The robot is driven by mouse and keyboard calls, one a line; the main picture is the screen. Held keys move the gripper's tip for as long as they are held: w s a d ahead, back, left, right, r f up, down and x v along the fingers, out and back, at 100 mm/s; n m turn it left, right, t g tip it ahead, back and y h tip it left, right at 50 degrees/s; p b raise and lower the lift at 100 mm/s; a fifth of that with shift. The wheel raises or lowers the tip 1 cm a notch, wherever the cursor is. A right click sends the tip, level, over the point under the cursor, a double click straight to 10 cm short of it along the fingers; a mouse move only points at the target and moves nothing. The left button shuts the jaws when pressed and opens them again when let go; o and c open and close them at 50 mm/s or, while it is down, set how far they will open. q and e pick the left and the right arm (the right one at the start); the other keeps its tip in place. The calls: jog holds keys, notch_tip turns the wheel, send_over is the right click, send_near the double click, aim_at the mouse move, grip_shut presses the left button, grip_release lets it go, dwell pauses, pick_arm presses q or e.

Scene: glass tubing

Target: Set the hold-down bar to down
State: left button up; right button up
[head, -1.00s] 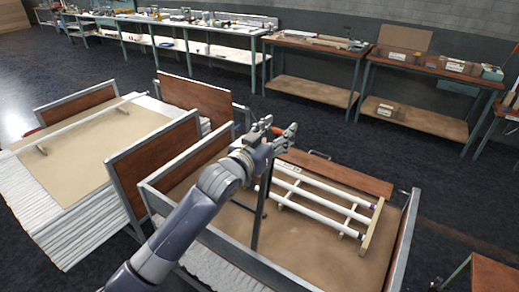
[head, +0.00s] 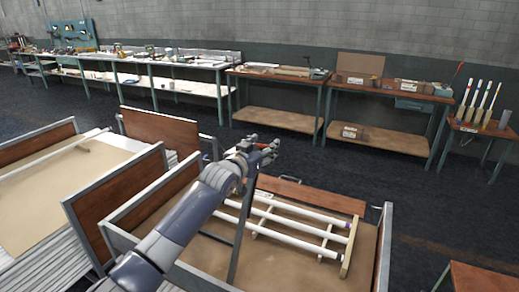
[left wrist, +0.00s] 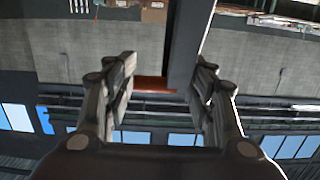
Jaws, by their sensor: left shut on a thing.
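The hold-down bar (head: 238,232) is a dark, narrow bar that stands up steeply, tilted a little, from the open wooden crate (head: 372,232). It is raised, not lying across the white tubes (head: 300,220) in the crate. My left gripper (head: 266,150) is at the bar's upper end, above the crate, and is shut on it. In the left wrist view the dark bar (left wrist: 190,40) comes down to between the two fingers (left wrist: 165,78); the exact contact is hard to see. My right gripper is in neither current view.
A second crate (head: 70,205) with a brown panel stands at the left. Workbenches (head: 285,118) line the back wall, and a small stand (head: 480,130) is at the right. A brown table corner (head: 480,278) shows at lower right. Dark floor is clear behind the crate.

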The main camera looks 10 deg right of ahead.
pick_arm(q)
jog(key=shift+s+d+f, duration=0.15)
jog(key=shift+d+f, duration=0.1)
jog(key=o, duration=1.4)
jog(key=shift+d+r, duration=0.15)
jog(key=shift+d, duration=0.05)
jog(key=shift+a, duration=0.25)
jog(key=shift+r, duration=0.1)
jog(key=v, duration=1.2)
